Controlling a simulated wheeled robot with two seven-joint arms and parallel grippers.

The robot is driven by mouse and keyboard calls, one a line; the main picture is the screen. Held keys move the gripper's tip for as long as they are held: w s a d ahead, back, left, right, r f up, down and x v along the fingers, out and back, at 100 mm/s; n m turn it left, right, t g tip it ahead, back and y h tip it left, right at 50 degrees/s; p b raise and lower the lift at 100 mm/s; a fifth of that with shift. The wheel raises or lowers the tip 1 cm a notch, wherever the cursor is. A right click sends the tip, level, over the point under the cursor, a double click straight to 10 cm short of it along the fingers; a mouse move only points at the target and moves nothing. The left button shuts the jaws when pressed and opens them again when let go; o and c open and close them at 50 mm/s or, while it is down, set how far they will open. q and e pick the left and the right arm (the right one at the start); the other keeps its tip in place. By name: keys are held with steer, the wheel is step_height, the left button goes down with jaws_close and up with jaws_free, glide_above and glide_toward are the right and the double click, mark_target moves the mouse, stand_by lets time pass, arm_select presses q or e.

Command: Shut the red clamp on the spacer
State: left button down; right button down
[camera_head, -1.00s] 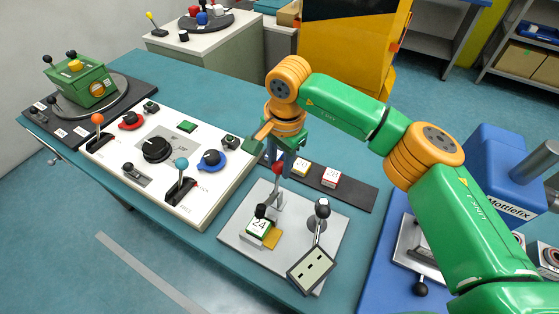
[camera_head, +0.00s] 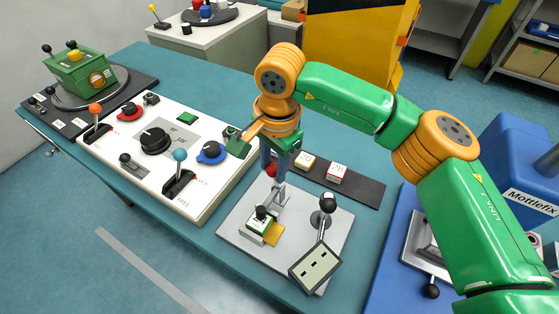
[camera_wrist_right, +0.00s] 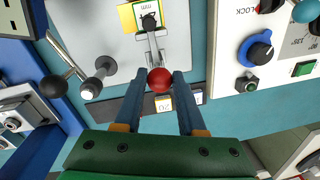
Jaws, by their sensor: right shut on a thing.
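The red clamp's handle ends in a red ball (camera_head: 271,170), on the far side of a grey metal plate (camera_head: 240,222). My right gripper (camera_head: 270,165) is shut on the ball. The wrist view shows the red ball (camera_wrist_right: 160,79) between the two blue fingers (camera_wrist_right: 158,100). The clamp's metal arm (camera_wrist_right: 152,45) runs from the handle towards the spacer. The spacer (camera_head: 258,226) is a small white and green block beside a brass-coloured pad. A black tip stands at its top; I cannot tell whether it presses down. My left gripper is out of view.
A black-knobbed lever (camera_head: 327,203) and a tilted grey panel (camera_head: 315,267) stand at the plate's right. A dark strip with numbered blocks (camera_head: 337,172) lies behind. A white control panel (camera_head: 150,150) is left, a blue Mottlefix machine (camera_head: 520,165) right.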

steer(key=shift+s+a+f+b, duration=0.4)
steer(key=shift+s+b, duration=0.15)
steer(key=shift+s, duration=0.05)
steer(key=shift+s+a+f+b, duration=0.3)
steer(key=shift+s+a+b, duration=0.15)
steer(key=shift+b, duration=0.2)
steer(key=c, duration=1.3)
jaws_free()
steer(key=shift+s+a+r, duration=0.15)
steer(key=shift+a, duration=0.05)
steer(key=shift+c, duration=0.2)
steer(key=o, duration=0.4)
steer(key=shift+s+r, duration=0.1)
steer(key=shift+s, duration=0.15)
steer(key=o, duration=0.3)
steer(key=shift+d+r, duration=0.1)
steer(key=shift+d, duration=0.1)
steer(key=shift+o, duration=0.6)
steer(key=shift+d, duration=0.1)
steer(key=shift+w, duration=0.3)
step_height(320, 180, up, 7)
steer(key=shift+s+d+b, duration=0.2)
steer(key=shift+s+b, duration=0.05)
steer(key=shift+b, duration=0.1)
